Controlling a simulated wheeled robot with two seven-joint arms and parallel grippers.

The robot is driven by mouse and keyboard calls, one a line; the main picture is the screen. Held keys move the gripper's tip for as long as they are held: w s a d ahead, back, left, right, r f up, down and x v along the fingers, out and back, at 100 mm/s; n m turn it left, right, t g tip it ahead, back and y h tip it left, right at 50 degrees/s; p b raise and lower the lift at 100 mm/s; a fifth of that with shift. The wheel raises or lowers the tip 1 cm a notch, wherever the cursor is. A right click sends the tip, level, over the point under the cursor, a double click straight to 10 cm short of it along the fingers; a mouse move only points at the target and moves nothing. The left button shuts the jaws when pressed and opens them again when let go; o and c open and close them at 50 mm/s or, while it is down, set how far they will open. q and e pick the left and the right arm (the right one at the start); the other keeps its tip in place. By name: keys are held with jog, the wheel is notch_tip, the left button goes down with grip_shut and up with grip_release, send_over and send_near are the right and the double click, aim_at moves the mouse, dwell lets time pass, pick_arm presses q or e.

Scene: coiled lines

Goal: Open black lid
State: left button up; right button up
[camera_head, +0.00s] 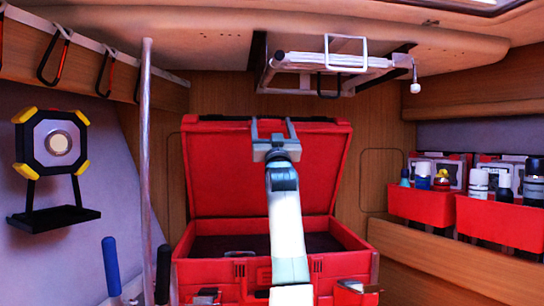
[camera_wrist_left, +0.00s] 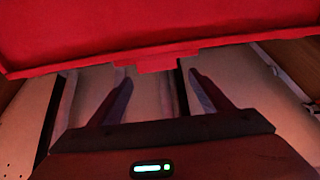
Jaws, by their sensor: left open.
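A red case (camera_head: 330,264) stands in the middle of the head view, with its red lid (camera_head: 225,165) raised upright at the back and its dark inside showing. I see no black lid; the lid that shows is red on this face. My left gripper (camera_head: 273,124) is open and empty, fingers pointing up, in front of the lid's top edge. In the left wrist view the gripper (camera_wrist_left: 160,80) has its two fingers apart, below the lid's edge (camera_wrist_left: 155,62) and its small tab. I cannot tell whether they touch it. My right gripper is not in view.
A grey pole (camera_head: 146,170) stands left of the case. A yellow-black lamp (camera_head: 52,142) hangs at the left wall. A white-framed rack (camera_head: 335,66) hangs above the lid. Red bins (camera_head: 500,222) with bottles stand on the right shelf.

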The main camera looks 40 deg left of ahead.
pick_arm(q)
jog(key=b+v, duration=0.8)
jog(key=v, duration=0.8)
jog(key=shift+s+d+r, duration=0.25)
jog(key=shift+s, duration=0.1)
